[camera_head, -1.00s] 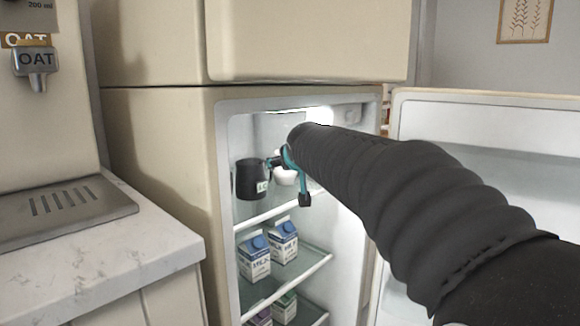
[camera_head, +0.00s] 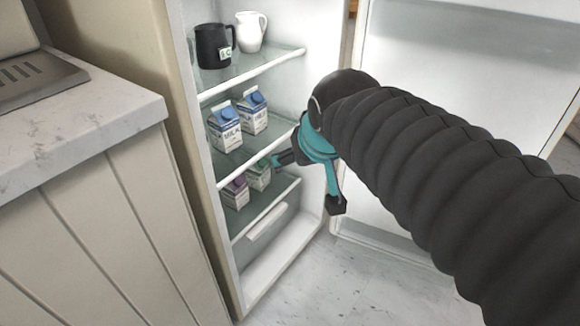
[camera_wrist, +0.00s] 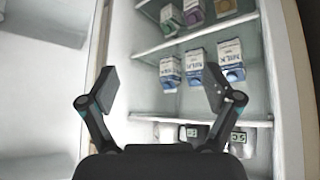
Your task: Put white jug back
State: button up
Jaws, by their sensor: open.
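The white jug (camera_head: 250,32) stands upright on the top shelf (camera_head: 252,72) of the open fridge. It is right of and slightly behind a black jug (camera_head: 213,46) with a small green-and-white label. My gripper (camera_head: 306,184) is open and empty, outside the fridge opening, well below the jug and to its right. In the wrist view, my two fingers (camera_wrist: 157,92) are spread wide with nothing between them.
Milk cartons (camera_head: 239,118) stand on the middle shelf, and purple and green cartons (camera_head: 247,184) on the lower one. The fridge door (camera_head: 450,70) is open at the right. A marble-topped counter (camera_head: 80,125) is at the left. The floor (camera_head: 330,285) before the fridge is clear.

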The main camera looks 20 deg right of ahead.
jog(key=s+a+f+g, duration=0.1)
jog(key=s+f+g, duration=0.1)
jog(key=s+f, duration=0.5)
jog(key=s, duration=0.2)
jog(key=shift+s+a+f+y, duration=0.2)
jog(key=shift+s+a+y, duration=0.05)
jog(key=shift+s+y, duration=0.05)
